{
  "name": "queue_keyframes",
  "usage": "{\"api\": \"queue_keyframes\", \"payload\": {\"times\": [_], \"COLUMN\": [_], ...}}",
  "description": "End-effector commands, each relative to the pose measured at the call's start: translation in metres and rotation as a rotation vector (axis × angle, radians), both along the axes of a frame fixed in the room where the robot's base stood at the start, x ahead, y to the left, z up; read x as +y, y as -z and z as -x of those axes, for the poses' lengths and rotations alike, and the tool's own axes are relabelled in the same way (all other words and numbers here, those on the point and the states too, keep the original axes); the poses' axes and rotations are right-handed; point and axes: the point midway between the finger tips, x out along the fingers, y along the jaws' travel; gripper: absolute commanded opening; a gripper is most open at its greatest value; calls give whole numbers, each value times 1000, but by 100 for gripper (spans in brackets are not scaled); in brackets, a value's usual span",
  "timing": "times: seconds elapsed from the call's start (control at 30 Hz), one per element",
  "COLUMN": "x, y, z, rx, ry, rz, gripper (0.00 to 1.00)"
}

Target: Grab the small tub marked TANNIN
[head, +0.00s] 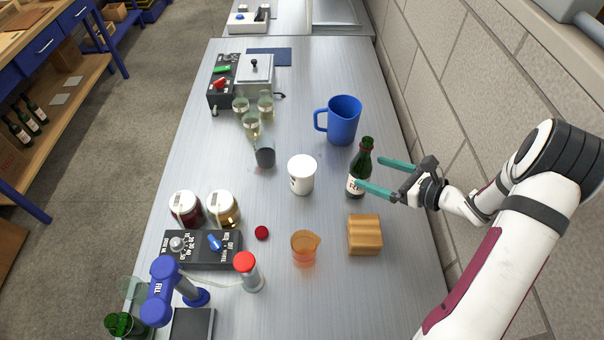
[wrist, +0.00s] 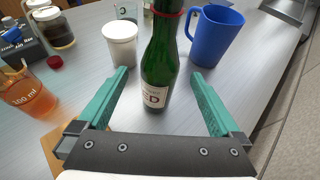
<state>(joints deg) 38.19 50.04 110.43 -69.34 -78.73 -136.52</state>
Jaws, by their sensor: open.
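A white tub (head: 301,175) with a white lid stands upright near the middle of the bench; dark marks show on its side, but I cannot read them. In the wrist view the tub (wrist: 121,48) stands beyond my left finger, left of a green bottle (wrist: 160,60). My gripper (head: 369,174) is open, with teal fingers pointing left at the bottle (head: 361,165). In the wrist view the bottle stands upright in line with the gap between my fingers (wrist: 158,74); I cannot tell whether it touches them. The tub is apart from my gripper.
A blue jug (head: 343,121) stands behind the bottle. A wooden block (head: 364,236) and an orange beaker (head: 304,247) stand in front. A small glass (head: 264,156) is left of the tub, with several flasks behind. Two jars (head: 223,208) stand further left. A wall runs along the right.

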Motion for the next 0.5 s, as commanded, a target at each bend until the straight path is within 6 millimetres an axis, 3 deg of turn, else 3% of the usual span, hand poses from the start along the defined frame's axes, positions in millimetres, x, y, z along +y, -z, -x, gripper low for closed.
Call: {"api": "queue_keyframes", "payload": {"times": [0.23,0.4,0.5], "x": [5,62,91], "y": [-120,-164,-191], "z": [-4,-72,-100], "rx": [-6,83,167], "ry": [12,291,451], "rz": [-13,-470,-802], "gripper": [100,100,100]}}
